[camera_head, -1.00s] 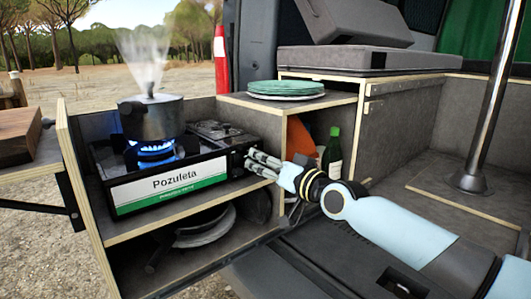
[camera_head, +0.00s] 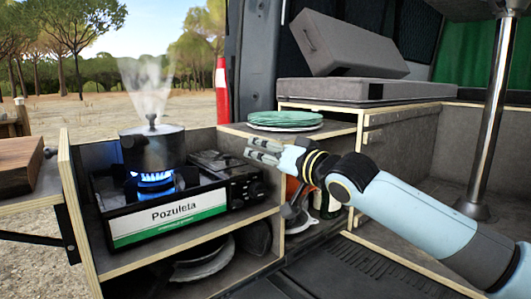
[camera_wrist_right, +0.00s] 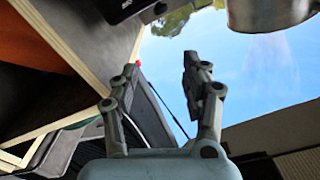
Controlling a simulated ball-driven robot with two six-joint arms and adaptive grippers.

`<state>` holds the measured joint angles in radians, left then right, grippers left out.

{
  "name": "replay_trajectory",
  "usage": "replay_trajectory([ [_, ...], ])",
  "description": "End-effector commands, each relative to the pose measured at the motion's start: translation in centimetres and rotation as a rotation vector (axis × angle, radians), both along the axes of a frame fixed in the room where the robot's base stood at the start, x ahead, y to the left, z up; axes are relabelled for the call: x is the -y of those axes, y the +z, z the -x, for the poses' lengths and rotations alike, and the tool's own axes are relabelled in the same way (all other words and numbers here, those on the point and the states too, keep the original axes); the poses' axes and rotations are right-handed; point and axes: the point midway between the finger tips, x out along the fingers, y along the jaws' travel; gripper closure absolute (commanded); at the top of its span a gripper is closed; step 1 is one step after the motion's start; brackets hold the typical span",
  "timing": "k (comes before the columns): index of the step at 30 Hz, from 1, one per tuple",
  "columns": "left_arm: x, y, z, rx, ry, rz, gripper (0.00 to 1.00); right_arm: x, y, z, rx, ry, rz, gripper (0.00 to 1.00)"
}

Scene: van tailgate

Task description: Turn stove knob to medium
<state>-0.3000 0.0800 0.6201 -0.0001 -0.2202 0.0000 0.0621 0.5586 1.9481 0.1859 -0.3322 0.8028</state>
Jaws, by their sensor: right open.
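The black camping stove (camera_head: 165,212) stands on the upper shelf with its white and green label facing front. Its knob (camera_head: 257,189) is a dark round control at the stove's right front end; a second dark control (camera_head: 237,203) sits beside it. The exact knob setting is too small to read. A blue flame (camera_head: 152,178) burns under the steaming pot (camera_head: 153,147). My right gripper (camera_head: 262,150) is open and empty, above and apart from the knob; its spread fingers also show in the right wrist view (camera_wrist_right: 160,85). My left gripper is out of view.
Green plates (camera_head: 285,119) are stacked on the wooden top behind my right gripper. A bottle (camera_head: 328,200) stands in the compartment under my right arm. Pans (camera_head: 205,262) lie on the lower shelf. A wooden board (camera_head: 18,168) is at far left.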

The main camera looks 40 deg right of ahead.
Motion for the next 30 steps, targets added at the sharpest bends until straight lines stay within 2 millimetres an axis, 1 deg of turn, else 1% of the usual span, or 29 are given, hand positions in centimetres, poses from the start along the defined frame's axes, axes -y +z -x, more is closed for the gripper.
replay_trajectory([
  [2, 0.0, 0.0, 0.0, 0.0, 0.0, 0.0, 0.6, 0.0, 0.0, 0.0, 0.0, 0.0, 0.0, 0.53],
  [5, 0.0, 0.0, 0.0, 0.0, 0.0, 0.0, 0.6, 0.0, 0.0, 0.0, 0.003, 0.001, 0.016, 0.4],
  [10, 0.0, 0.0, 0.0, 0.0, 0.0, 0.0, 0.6, -0.8, 1.1, 0.1, 0.091, 0.042, 0.167, 0.39],
  [11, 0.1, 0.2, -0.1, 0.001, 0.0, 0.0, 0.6, -1.0, 1.0, 0.4, 0.111, 0.051, 0.198, 0.39],
  [14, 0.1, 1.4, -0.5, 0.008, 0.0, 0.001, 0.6, -1.1, -0.4, 2.1, 0.161, 0.062, 0.289, 0.39],
  [17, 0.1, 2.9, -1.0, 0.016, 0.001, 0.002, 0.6, -0.2, -3.5, 5.3, 0.159, 0.027, 0.342, 0.39],
  [18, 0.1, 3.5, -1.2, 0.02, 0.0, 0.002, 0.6, 0.3, -5.0, 6.8, 0.14, 0.008, 0.342, 0.39],
  [21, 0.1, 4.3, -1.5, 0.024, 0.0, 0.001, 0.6, 0.9, -8.0, 9.4, 0.074, -0.007, 0.304, 0.39],
  [22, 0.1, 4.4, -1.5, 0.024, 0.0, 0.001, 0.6, 0.9, -8.7, 9.9, 0.057, -0.005, 0.301, 0.39],
  [24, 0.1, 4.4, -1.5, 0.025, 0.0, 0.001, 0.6, 0.8, -9.6, 10.6, 0.034, -0.002, 0.299, 0.39],
  [26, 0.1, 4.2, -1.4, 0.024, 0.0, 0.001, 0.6, 0.8, -10.0, 10.5, 0.028, -0.001, 0.3, 0.39],
  [28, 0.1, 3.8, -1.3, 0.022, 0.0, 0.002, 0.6, 0.7, -10.2, 9.8, 0.028, -0.001, 0.299, 0.39],
  [30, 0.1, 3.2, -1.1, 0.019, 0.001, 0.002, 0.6, 0.7, -10.3, 8.7, 0.028, -0.001, 0.299, 0.39],
])
